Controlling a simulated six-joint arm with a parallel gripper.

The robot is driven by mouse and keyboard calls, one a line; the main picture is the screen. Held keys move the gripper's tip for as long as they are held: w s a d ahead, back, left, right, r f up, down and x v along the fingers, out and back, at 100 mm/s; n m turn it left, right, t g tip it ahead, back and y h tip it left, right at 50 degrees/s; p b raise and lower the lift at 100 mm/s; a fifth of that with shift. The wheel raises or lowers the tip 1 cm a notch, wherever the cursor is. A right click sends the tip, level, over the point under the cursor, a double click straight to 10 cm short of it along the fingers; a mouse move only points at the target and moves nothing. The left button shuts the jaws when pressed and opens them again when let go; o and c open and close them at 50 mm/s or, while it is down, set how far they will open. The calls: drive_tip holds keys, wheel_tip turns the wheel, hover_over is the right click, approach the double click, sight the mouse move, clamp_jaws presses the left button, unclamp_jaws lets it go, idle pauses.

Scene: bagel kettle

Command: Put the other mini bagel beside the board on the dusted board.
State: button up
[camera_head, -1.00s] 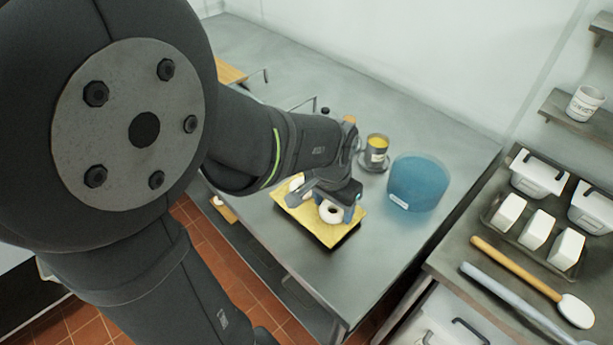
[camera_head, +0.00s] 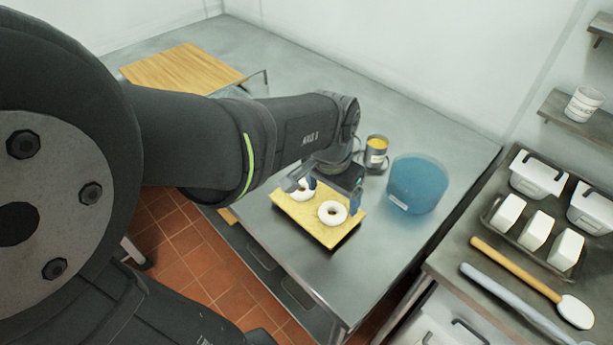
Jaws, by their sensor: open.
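The dusted board (camera_head: 293,222) is a yellow board near the front edge of the steel table. One white mini bagel (camera_head: 332,213) lies on its right part. A second white mini bagel (camera_head: 302,191) lies on its back left part, partly hidden by my gripper. My gripper (camera_head: 333,191) is open above the back edge of the board. One finger is by the second bagel and the other is to the right of the first bagel. It appears to hold nothing. No bagel shows beside the board.
A blue tub (camera_head: 417,184) stands right of the board. A can with yellow contents (camera_head: 376,153) stands behind it. A wooden board (camera_head: 183,69) lies at the back left. The right counter carries a tray of white containers (camera_head: 536,228) and long-handled tools (camera_head: 520,270).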

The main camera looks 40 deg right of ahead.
sight(332, 208)
wheel_tip(332, 208, up, 7)
drive_tip(key=shift+a+f, duration=0.2)
drive_tip(key=shift+a, duration=0.2)
drive_tip(key=shift+f, duration=0.1)
drive_tip(key=f, duration=0.4)
drive_tip(key=d+f, duration=0.1)
drive_tip(key=f, duration=0.7)
drive_tip(key=shift+d+f, duration=0.15)
drive_tip(key=shift+d, duration=0.05)
wheel_tip(332, 208, up, 4)
drive_tip(key=shift+w+d+f, duration=0.1)
drive_tip(key=shift+f, duration=0.15)
drive_tip(key=shift+r, duration=0.4)
